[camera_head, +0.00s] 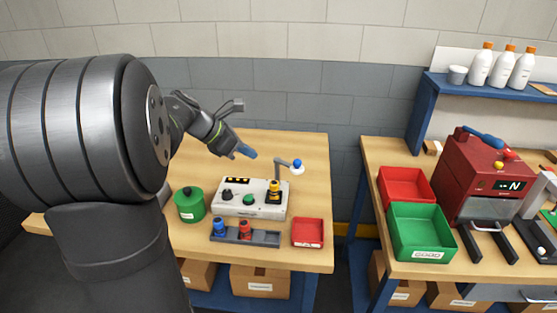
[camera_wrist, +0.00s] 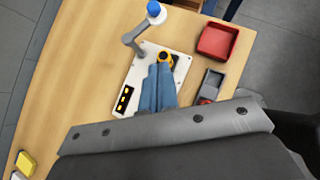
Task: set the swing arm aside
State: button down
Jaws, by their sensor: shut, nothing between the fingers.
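The swing arm (camera_head: 283,162) is a thin grey bar with a blue knob (camera_head: 297,163) over a pale disc at its end. It stands at the back right of the white station (camera_head: 238,208) in the head view. In the wrist view the swing arm (camera_wrist: 132,38) reaches out past the station's edge, its knob (camera_wrist: 154,9) over bare wood. My gripper (camera_head: 247,152) is shut and empty, its blue fingers above the station and left of the swing arm. In the wrist view the fingers (camera_wrist: 158,72) cover part of the station; a yellow-ringed black fixture (camera_head: 273,192) shows beside their tips.
A green canister (camera_head: 189,204) stands left of the station. A grey tray (camera_head: 263,239) with blue and red pieces and a red bin (camera_head: 308,233) are in front. The wooden table behind the station is clear. A second bench holds bins and a red machine (camera_head: 480,180).

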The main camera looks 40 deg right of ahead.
aim_at(295, 160)
jog(key=x, duration=0.9)
jog(key=shift+f, duration=0.1)
jog(key=d, duration=0.3)
jog(key=shift+s+d+f, duration=0.25)
jog(key=shift+s, duration=0.1)
jog(key=shift+s+d, duration=0.1)
jog(key=shift+d, duration=0.45)
jog(key=d+n+t, duration=0.2)
jog(key=n, duration=0.1)
jog(key=shift+s, duration=0.2)
jog(key=shift+d, duration=0.7)
jog(key=shift+w+d, duration=0.1)
